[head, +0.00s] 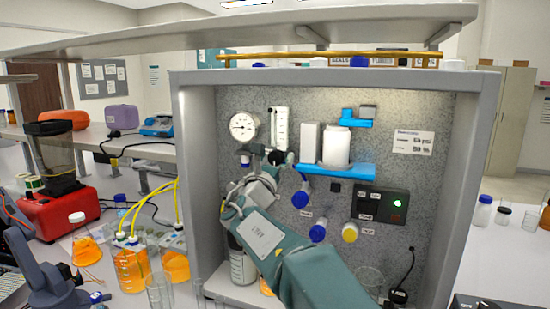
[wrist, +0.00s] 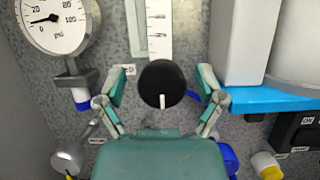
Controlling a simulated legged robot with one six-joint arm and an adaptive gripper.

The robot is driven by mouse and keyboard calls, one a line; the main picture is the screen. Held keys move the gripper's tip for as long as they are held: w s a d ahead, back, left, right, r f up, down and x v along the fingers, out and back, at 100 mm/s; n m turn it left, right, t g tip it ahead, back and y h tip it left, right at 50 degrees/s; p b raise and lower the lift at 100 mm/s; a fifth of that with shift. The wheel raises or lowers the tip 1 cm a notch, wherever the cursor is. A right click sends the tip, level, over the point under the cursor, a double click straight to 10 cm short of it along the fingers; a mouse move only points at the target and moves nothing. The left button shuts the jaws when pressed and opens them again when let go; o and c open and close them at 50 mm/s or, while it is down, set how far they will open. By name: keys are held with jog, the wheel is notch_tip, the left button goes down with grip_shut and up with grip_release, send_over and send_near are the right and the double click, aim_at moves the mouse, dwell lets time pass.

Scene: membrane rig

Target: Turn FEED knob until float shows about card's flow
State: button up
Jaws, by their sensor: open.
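The black FEED knob (wrist: 161,84) has a white pointer line that points down in the wrist view. In the head view the knob (head: 277,157) is partly covered by my arm. My gripper (wrist: 163,76) is open, with one finger on each side of the knob and visible gaps between. The label beside it is mostly hidden. Above the knob stands the white scaled flow tube (wrist: 158,30), also in the head view (head: 281,126); I cannot make out the float. The white card (head: 413,142) is on the panel at right, its text too small to read.
A psi gauge (head: 243,127) is left of the flow tube. A blue shelf (head: 335,171) with white housings juts out close on the right. Blue-capped and yellow-capped fittings and a black switch box (head: 380,205) sit lower right. The cabinet's side walls flank my arm.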

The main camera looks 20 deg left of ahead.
jog(key=c, duration=1.2)
jog(key=shift+o, duration=0.2)
jog(key=shift+m, duration=0.4)
jog(key=m+h, duration=0.2)
jog(key=m, duration=0.1)
jog(key=m+h, duration=0.1)
jog(key=m, duration=0.2)
jog(key=shift+g+h, duration=0.4)
jog(key=m+g+h, duration=0.1)
jog(key=m, duration=0.2)
jog(key=m+h, duration=0.1)
jog(key=m, duration=0.2)
jog(key=shift+f+g, duration=0.1)
jog(key=shift+g, duration=0.3)
jog(key=m+g, duration=0.1)
jog(key=m, duration=0.2)
jog(key=m+g+h, duration=0.1)
jog(key=m, duration=0.2)
jog(key=shift+d+f, duration=0.1)
jog(key=shift+f, duration=0.05)
jog(key=shift+f+m+g, duration=0.15)
jog(key=shift+m+g, duration=0.55)
jog(key=shift+m, duration=1)
